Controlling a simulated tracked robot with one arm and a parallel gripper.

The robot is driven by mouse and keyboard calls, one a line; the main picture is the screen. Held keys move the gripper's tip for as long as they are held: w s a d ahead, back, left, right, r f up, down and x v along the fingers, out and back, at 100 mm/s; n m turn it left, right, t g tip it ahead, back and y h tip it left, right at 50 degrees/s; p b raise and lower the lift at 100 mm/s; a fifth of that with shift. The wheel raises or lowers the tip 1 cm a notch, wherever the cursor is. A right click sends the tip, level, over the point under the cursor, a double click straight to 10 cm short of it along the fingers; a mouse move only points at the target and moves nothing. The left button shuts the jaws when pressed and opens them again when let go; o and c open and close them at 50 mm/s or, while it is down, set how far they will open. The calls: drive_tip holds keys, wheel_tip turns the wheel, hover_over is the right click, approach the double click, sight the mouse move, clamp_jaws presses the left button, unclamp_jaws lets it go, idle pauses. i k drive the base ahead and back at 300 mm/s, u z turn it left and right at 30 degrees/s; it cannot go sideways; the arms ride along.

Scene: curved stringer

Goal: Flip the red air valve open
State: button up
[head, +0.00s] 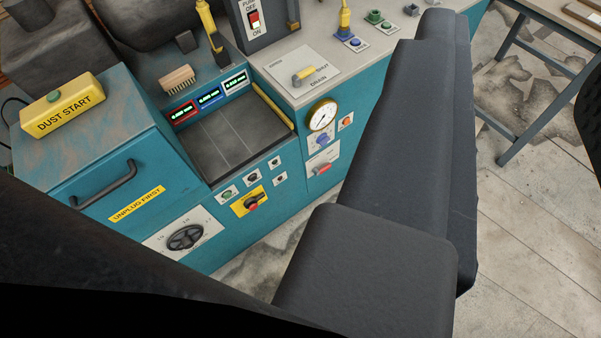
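The red air valve (323,168) is a small red lever on a white plate on the teal front panel, below the round gauge. The lever lies roughly along the plate, and the plate's lettering is too small to read. My gripper (428,80) shows as dark grey blocks reaching up the right half of the view. Its tips are near the top edge, to the right of the valve in the picture. I see no contact with the valve. Its two fingers cannot be told apart clearly, and I see nothing held.
A yellow-plated red knob (252,203) and a black handwheel (185,237) sit on the lower panel. The drain lever (304,76) and a gauge (322,116) are nearby. A yellow dust start box (63,107) stands at left. A table (545,60) is at upper right, with bare floor below.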

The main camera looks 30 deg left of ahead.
sight(316, 171)
drive_tip(key=u, duration=0.35)
drive_tip(key=k, duration=0.7)
drive_tip(key=z, duration=0.45)
drive_tip(key=i, duration=1.65)
drive_tip(key=u, duration=0.3)
